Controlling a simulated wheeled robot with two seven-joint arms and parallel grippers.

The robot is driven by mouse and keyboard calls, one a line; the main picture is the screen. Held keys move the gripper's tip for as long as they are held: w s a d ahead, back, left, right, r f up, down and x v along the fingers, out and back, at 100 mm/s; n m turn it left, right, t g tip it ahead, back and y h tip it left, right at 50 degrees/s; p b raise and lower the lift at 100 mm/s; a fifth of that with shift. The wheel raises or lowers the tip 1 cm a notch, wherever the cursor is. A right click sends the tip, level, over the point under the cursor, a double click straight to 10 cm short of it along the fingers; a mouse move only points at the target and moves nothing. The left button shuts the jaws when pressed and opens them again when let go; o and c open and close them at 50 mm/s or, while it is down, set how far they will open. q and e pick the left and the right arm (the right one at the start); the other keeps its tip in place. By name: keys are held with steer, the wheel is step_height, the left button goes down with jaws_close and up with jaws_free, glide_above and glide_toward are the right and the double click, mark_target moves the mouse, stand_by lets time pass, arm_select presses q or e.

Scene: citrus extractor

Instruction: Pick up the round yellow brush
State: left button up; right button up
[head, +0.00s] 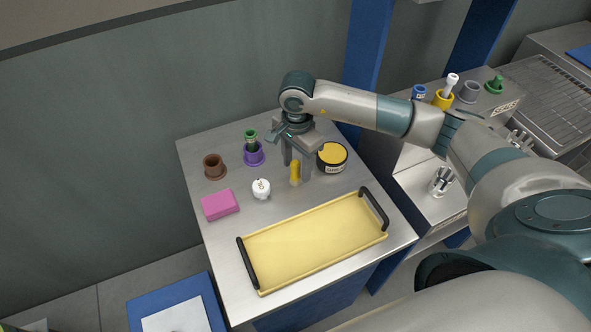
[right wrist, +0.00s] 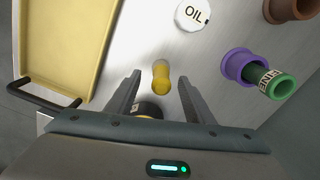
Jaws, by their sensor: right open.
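The round yellow brush (head: 295,173) stands on the metal table as a small yellow upright piece. In the right wrist view the yellow brush (right wrist: 161,74) shows between the two fingers, seen from above. My right gripper (head: 297,166) is open and points down over it, one finger on each side. In the right wrist view gaps show between the brush and both fingers of the gripper (right wrist: 159,80), which holds nothing. Its lower end is partly hidden. My left gripper is not in view.
A black round tin with a yellow top (head: 332,156) stands close right of the gripper. A white oil bottle (head: 261,189), purple cup (head: 254,154) with a green-topped item, brown cup (head: 214,166) and pink block (head: 220,204) are left. A yellow tray (head: 315,240) lies in front.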

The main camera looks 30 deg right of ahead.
mark_target(296, 173)
steer(key=shift+a+f+p, duration=0.1)
steer(key=shift+f+p, duration=0.55)
steer(key=shift+f, duration=1.15)
steer(key=shift+c, duration=0.3)
steer(key=c, duration=1.1)
